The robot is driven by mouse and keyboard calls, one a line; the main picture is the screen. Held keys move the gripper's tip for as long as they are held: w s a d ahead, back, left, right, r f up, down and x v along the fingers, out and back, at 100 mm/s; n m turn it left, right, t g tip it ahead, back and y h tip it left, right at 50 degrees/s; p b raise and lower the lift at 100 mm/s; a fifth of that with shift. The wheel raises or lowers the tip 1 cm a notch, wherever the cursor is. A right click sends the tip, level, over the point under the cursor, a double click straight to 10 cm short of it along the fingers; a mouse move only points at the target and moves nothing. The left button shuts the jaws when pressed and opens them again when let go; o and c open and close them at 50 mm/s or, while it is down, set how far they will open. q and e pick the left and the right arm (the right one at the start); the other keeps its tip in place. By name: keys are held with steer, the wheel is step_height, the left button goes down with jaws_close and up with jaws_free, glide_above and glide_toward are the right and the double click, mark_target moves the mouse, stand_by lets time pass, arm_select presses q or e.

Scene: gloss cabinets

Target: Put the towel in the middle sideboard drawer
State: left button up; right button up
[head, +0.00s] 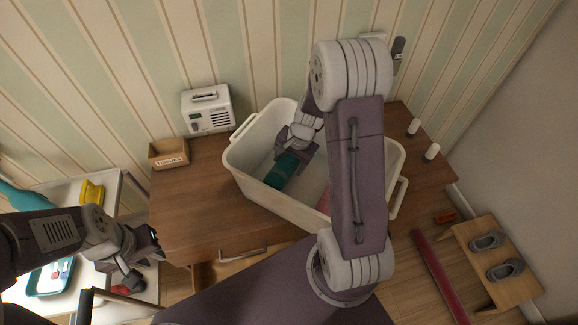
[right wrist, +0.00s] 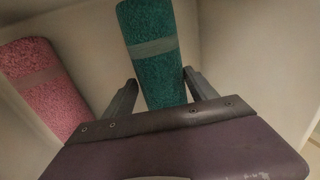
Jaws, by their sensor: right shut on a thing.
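A rolled teal towel (head: 283,171) with a pale band stands inside a white tub (head: 247,184) on the wooden sideboard (head: 195,190). My right gripper (head: 292,158) reaches down into the tub and is shut on the teal towel, which also shows between its fingers in the right wrist view (right wrist: 156,60). A rolled pink towel (right wrist: 45,85) leans beside it in the tub. A metal handle (head: 243,255) shows at the sideboard's front edge; the drawer fronts are mostly hidden. My left gripper (head: 145,258) is left of the sideboard, its finger opening unclear.
A white radio (head: 207,110) and a small wooden box (head: 168,154) stand left of the tub. Two white cylinders (head: 432,152) stand at the right. A white cart (head: 70,195) holds several items at left. A low wooden rack (head: 515,283) with shoes stands at right.

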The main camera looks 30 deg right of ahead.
mark_target(286, 158)
steer(key=v, duration=0.4)
steer(key=w+p+v, duration=0.1)
steer(key=v, duration=0.1)
steer(key=shift+a+r, duration=0.35)
steer(key=shift+r, duration=0.05)
